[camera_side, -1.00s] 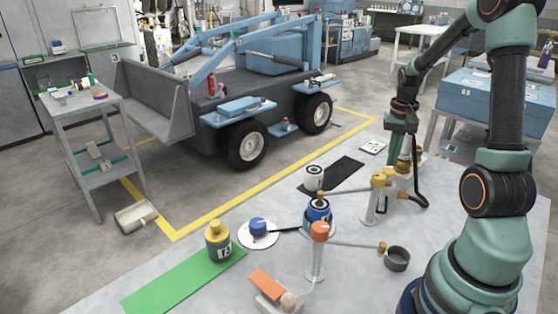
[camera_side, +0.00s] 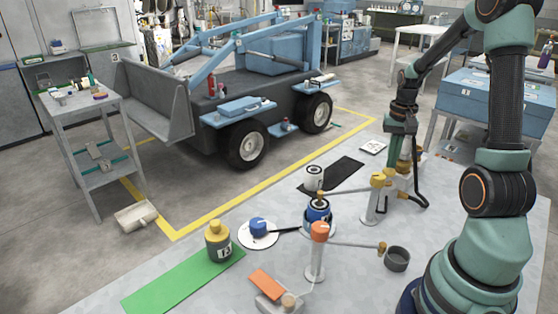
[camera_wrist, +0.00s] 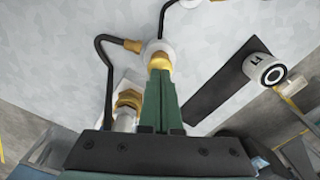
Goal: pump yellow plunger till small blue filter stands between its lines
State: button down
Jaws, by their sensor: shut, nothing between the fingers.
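My gripper (camera_side: 395,164) is shut and points down over the yellow-topped pumps at the back right of the table. In the wrist view its green fingers (camera_wrist: 161,80) meet, with the tips at a yellow plunger cap (camera_wrist: 159,62) on a white pump body. They look close to or touching the cap; I cannot tell which. In the side view a yellow cap (camera_side: 378,180) shows just left of the fingers. A small blue piece (camera_side: 258,226) sits on a white disc, and a blue can (camera_side: 318,211) stands right of it. I cannot make out level lines on either.
An orange-topped pump (camera_side: 320,232) stands in front, its spout reaching toward a dark cup (camera_side: 397,259). A yellow-and-dark bottle (camera_side: 218,243) stands on a green strip (camera_side: 165,288). A black hose (camera_wrist: 101,80) loops beside the pump.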

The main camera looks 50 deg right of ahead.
aim_at(390, 170)
jog(key=shift+f, duration=1.6)
jog(key=shift+r, duration=3.8)
jog(key=a+r+n+t, duration=0.2)
jog(key=a+r+n, duration=0.2)
jog(key=a, duration=0.9)
jog(key=w+a+r+n+t, duration=0.1)
jog(key=a+r+n+t, duration=0.2)
jog(key=a, duration=1.1)
notch_tip(390, 170, up, 3)
jog(key=n, duration=0.5)
jog(key=shift+w+a+f+t, duration=0.2)
jog(key=shift+w+a+t, duration=0.05)
jog(key=shift+t, duration=0.05)
